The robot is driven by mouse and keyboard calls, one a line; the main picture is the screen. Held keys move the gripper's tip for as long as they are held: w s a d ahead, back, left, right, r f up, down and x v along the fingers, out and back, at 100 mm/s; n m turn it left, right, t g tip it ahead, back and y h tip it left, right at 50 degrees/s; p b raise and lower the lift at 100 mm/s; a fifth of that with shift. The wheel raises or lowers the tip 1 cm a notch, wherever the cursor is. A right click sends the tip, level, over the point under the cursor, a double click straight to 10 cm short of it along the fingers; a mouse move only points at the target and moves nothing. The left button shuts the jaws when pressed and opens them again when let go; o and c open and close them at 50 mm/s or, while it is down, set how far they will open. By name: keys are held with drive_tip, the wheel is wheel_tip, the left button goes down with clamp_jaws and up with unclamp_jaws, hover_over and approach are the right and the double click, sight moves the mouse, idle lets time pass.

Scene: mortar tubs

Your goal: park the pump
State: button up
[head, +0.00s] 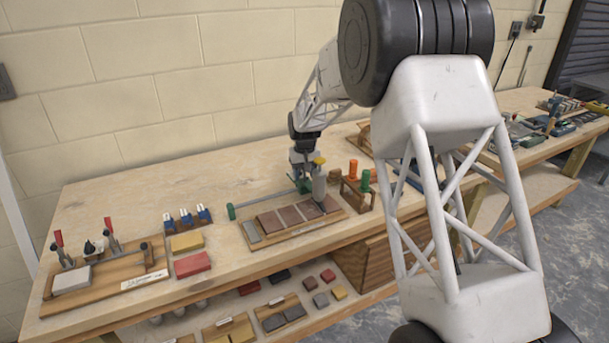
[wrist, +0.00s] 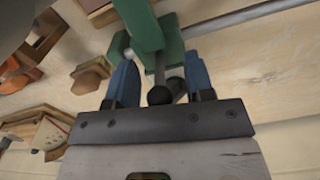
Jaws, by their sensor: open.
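A grey cylinder with a yellow top (head: 319,182), which may be the pump, stands upright at the back edge of the tile board, just right of my gripper; I cannot tell if they touch. My gripper (head: 303,178) points down at the green jaw of a bar clamp behind the board. In the wrist view my gripper (wrist: 160,75) has its blue fingers apart, one on each side of the green clamp jaw (wrist: 150,28) and its black ball knob (wrist: 159,95). The fingers do not appear closed on it. The cylinder is not clearly identifiable in the wrist view.
The tile board (head: 270,238) holds several brown tiles. A wooden rack (head: 355,194) with an orange-topped and green-topped tool stands to its right. The clamp's long bar (head: 262,199) runs left to its other green end (head: 231,211). Blue-and-white items (head: 187,217) stand farther left. The back left bench is clear.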

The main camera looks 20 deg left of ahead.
drive_tip(key=shift+f, duration=0.2)
drive_tip(key=shift+c, duration=0.4)
clamp_jaws()
drive_tip(key=s+a, duration=1.6)
drive_tip(key=shift+s+a, duration=0.2)
drive_tip(key=shift+a, duration=0.05)
drive_tip(key=shift+o, duration=0.4)
unclamp_jaws()
drive_tip(key=shift+s, duration=0.1)
drive_tip(key=shift+d, duration=0.1)
